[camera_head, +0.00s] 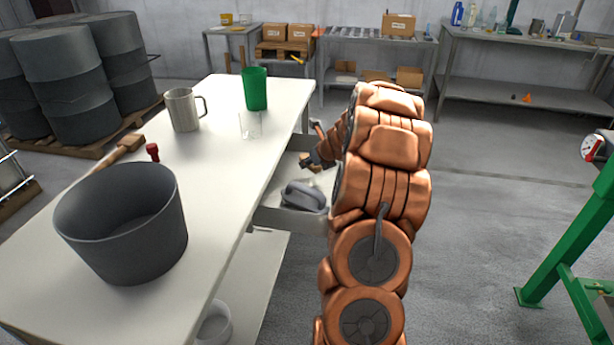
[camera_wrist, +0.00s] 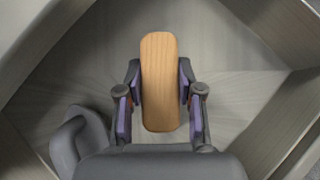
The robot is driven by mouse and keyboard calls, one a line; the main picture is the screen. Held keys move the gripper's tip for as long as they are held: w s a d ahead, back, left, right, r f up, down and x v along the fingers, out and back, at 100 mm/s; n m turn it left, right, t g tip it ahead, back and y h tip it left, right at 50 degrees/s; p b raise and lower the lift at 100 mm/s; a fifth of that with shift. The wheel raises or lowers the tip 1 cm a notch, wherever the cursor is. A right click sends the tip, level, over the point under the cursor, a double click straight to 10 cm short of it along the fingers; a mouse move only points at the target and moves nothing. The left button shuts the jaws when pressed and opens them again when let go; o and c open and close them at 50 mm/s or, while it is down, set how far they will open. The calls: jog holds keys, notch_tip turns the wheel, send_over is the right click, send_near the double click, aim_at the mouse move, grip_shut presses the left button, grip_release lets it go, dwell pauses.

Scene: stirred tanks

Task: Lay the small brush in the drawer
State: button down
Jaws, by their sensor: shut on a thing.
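The small brush (camera_wrist: 158,80) shows as a rounded, pale wooden block in the wrist view; its bristles are hidden. My gripper (camera_wrist: 160,92) is shut on it, with one finger on each long side. The open drawer (camera_wrist: 222,70) lies around and below the brush in the wrist view. In the head view the drawer (camera_head: 272,216) sticks out from the right side of the white table. There my gripper (camera_head: 313,161) is over the drawer's far part, partly hidden by my arm. I cannot tell whether the brush touches the drawer floor.
A grey object (camera_head: 303,196) lies in the drawer's near part. On the white table (camera_head: 225,180) stand a dark bucket (camera_head: 125,222), a metal mug (camera_head: 183,109), a green cup (camera_head: 255,88) and a clear glass (camera_head: 250,125). A green frame (camera_head: 570,220) stands right, beyond free floor.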

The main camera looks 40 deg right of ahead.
aim_at(311, 182)
jog(key=shift+f+b, duration=0.45)
jog(key=shift+f, duration=1.8)
jog(key=shift+f, duration=0.2)
jog(key=c, duration=0.7)
grip_release()
jog(key=shift+c, duration=0.2)
jog(key=shift+s+r, duration=0.2)
jog(key=shift+r, duration=0.2)
jog(key=p+v, duration=0.1)
jog(key=v, duration=1)
jog(key=shift+s+r, duration=0.15)
jog(key=shift+s, duration=0.05)
jog(key=shift+a, duration=0.1)
